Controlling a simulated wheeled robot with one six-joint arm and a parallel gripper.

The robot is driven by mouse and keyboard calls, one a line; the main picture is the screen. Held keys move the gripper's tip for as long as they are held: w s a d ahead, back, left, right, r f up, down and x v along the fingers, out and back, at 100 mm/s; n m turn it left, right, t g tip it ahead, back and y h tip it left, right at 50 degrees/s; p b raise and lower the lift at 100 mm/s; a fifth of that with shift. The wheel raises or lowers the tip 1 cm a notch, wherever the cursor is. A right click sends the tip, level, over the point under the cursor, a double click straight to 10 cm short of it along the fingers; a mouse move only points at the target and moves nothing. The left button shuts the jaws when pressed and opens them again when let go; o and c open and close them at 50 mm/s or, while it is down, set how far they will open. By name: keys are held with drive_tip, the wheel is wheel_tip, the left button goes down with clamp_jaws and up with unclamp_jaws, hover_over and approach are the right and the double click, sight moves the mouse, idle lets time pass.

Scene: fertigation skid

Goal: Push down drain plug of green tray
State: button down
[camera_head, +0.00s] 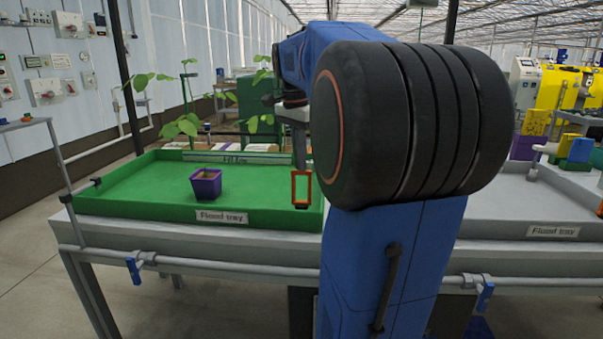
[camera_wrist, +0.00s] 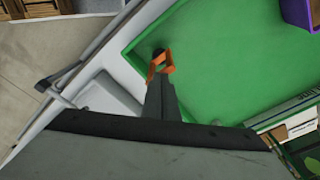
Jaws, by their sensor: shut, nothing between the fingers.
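The green tray (camera_head: 135,206) lies on a grey bench, left of my arm; its floor and corner fill much of the wrist view (camera_wrist: 225,65). The drain plug has an upright orange loop handle (camera_head: 301,188) and a dark base, near the tray's front right in the head view. In the wrist view the orange handle (camera_wrist: 168,69) stands over the dark round base. My gripper (camera_head: 301,165) points down, shut and empty, with its tips (camera_wrist: 161,80) at or just above the handle's top. I cannot tell whether they touch, nor how deep the plug sits.
A purple pot (camera_head: 206,184) stands in the tray, left of the plug. A grey flood tray (camera_head: 520,215) is to the right. Blue-handled valves (camera_head: 134,268) hang on the front pipe. Plants stand behind the tray. The tray floor around the plug is clear.

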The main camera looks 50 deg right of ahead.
drive_tip(key=shift+f, duration=0.1)
drive_tip(key=shift+s+a+f, duration=0.1)
drive_tip(key=shift+s+f, duration=0.05)
drive_tip(key=shift+f, duration=2.05)
drive_tip(key=shift+a, duration=0.15)
drive_tip(key=a, duration=0.1)
drive_tip(key=a+r, duration=0.1)
drive_tip(key=shift+w+a, duration=0.35)
drive_tip(key=shift+w, duration=0.05)
wheel_tip(320, 180, up, 17)
drive_tip(key=a, duration=0.1)
drive_tip(key=shift+w+a, duration=0.2)
drive_tip(key=shift+a, duration=0.1)
drive_tip(key=shift+a, duration=0.1)
